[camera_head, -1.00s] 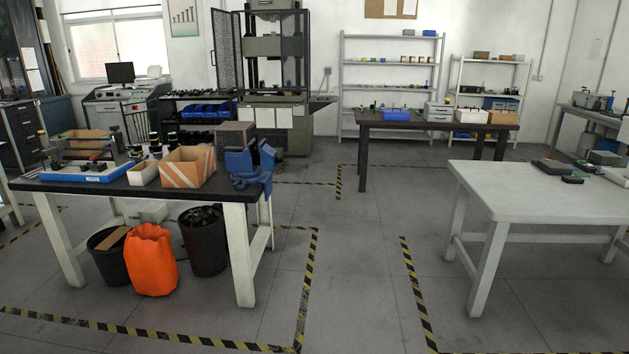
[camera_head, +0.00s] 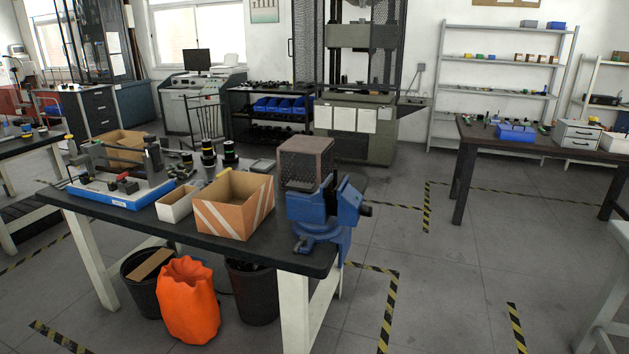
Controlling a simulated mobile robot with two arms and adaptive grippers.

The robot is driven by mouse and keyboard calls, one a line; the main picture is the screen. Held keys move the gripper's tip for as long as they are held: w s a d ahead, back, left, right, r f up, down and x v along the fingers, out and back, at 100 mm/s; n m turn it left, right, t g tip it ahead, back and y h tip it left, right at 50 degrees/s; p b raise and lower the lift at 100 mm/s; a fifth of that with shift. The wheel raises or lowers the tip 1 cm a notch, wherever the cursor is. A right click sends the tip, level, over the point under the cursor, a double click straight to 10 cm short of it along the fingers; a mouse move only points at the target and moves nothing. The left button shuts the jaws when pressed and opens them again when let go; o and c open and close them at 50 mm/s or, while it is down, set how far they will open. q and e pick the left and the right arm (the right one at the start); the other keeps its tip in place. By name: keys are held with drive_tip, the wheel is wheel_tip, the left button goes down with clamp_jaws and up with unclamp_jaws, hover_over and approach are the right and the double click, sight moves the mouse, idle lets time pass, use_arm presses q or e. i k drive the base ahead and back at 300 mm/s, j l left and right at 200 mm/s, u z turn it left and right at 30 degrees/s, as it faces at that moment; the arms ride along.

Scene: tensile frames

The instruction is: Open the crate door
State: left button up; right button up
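No crate with a clear door can be made out. A small brownish box with mesh-like sides (camera_head: 305,162) stands at the back right of the dark workbench (camera_head: 262,254), behind a blue vise (camera_head: 318,213); I cannot tell whether it has a door. An open cardboard box with striped sides (camera_head: 236,205) is left of the vise. A tall testing machine (camera_head: 350,118) with dark mesh panels (camera_head: 306,45) stands at the back wall; how its panels stand is hard to tell. Neither of my grippers is in view.
Under the workbench are an orange bag (camera_head: 188,300) and two dark bins. A brown table (camera_head: 535,150) stands at the right, a white table (camera_head: 612,290) at the right edge. The grey floor (camera_head: 445,285) between them is clear, with striped tape.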

sight(333, 153)
drive_tip(key=i+l, duration=0.2)
drive_tip(key=i, duration=0.3)
drive_tip(key=i+l+u, duration=0.1)
drive_tip(key=i, duration=0.45)
drive_tip(key=l, duration=0.1)
